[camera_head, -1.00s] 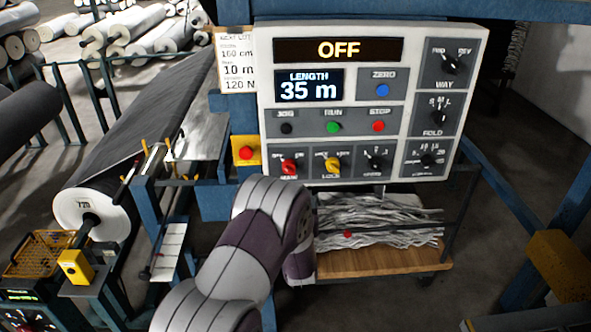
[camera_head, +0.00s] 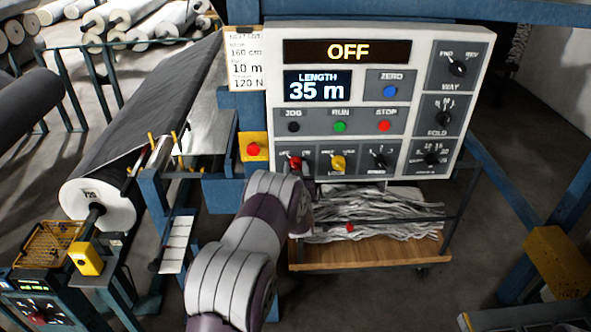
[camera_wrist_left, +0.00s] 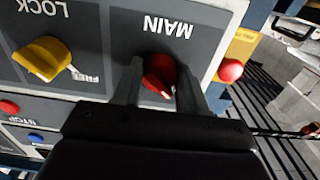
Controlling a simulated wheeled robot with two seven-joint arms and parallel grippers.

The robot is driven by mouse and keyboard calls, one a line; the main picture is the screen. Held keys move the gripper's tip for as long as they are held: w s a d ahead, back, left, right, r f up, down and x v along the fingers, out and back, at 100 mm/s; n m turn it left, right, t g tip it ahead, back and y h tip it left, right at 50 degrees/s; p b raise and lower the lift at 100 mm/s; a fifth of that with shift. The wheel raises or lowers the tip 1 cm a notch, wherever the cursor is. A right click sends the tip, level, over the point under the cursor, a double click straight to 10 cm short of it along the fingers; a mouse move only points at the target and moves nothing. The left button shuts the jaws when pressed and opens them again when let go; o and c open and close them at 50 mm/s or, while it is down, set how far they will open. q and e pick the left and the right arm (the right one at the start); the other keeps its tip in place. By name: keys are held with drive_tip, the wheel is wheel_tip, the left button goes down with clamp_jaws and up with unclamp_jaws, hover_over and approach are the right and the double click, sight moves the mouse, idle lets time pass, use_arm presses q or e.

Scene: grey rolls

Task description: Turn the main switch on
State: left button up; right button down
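The red main switch (camera_wrist_left: 160,75) is a rotary knob on the control panel (camera_head: 257,130), under the label MAIN in the left wrist view. In the head view the red knob (camera_head: 296,162) is at the panel's bottom left, partly covered by my left arm. The panel display (camera_head: 348,51) reads OFF. In the left wrist view my left gripper (camera_wrist_left: 160,88) has its two fingers apart, one on each side of the knob. I cannot tell whether they touch it. My right gripper is not in view.
A yellow LOCK knob (camera_head: 338,162) sits right of the main switch. A red button on a yellow box (camera_head: 253,150) is to its left. Jog, run and stop buttons are above. A wooden cart (camera_head: 370,257) with grey strips stands below the panel.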

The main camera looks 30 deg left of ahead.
use_arm(q)
drive_tip(key=c, duration=0.4)
